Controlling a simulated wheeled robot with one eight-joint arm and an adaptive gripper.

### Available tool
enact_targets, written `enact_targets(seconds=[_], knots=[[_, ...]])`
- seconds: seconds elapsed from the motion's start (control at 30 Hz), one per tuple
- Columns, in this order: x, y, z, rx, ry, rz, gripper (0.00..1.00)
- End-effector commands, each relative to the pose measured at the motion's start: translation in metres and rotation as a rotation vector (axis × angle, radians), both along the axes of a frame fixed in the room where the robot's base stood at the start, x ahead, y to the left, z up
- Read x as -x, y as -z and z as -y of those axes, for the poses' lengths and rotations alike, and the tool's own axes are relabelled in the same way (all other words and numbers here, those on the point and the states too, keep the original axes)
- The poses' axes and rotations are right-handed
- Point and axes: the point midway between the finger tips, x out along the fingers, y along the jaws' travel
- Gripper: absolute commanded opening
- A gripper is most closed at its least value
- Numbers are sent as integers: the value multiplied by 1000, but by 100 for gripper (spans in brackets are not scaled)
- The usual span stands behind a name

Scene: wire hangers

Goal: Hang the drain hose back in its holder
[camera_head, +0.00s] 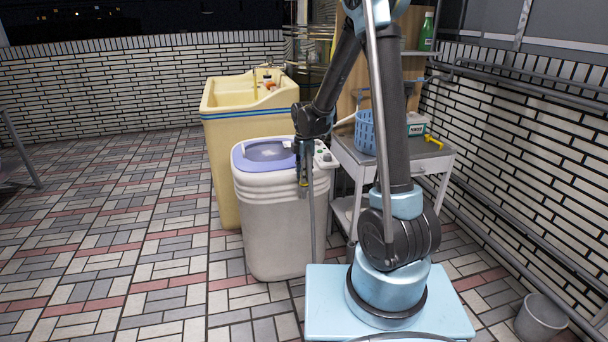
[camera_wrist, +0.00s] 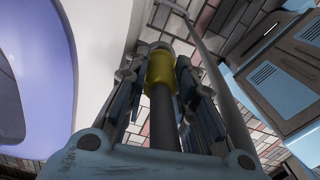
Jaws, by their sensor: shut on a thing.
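My gripper (camera_head: 303,176) is at the right front of the white washing machine (camera_head: 275,225) with the lilac lid. In the wrist view my gripper (camera_wrist: 160,75) is shut on the grey drain hose (camera_wrist: 163,120), around or close by its yellow part (camera_wrist: 160,68). In the head view a grey length of hose (camera_head: 312,225) runs down beside the machine's front right corner to near the floor. The machine's white wall and lilac lid (camera_wrist: 35,70) fill the left of the wrist view. I cannot make out the hose's holder in either view.
A cream sink (camera_head: 222,135) stands behind the machine. A grey cart (camera_head: 437,158) with a blue basket (camera_head: 366,132) stands close on the right, leaving a narrow gap. A grey bucket (camera_head: 540,318) is at the lower right. The tiled floor on the left is clear.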

Motion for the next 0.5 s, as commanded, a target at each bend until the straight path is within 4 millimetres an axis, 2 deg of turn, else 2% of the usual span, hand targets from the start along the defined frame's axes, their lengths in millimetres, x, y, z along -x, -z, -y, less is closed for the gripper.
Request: enact_targets(seconds=[0.2,0.23,0.3,0.5], knots=[[0,4,0,0,0,0,1],[0,4,0,0,0,0,31],[0,4,0,0,0,0,47],[0,4,0,0,0,0,48]])
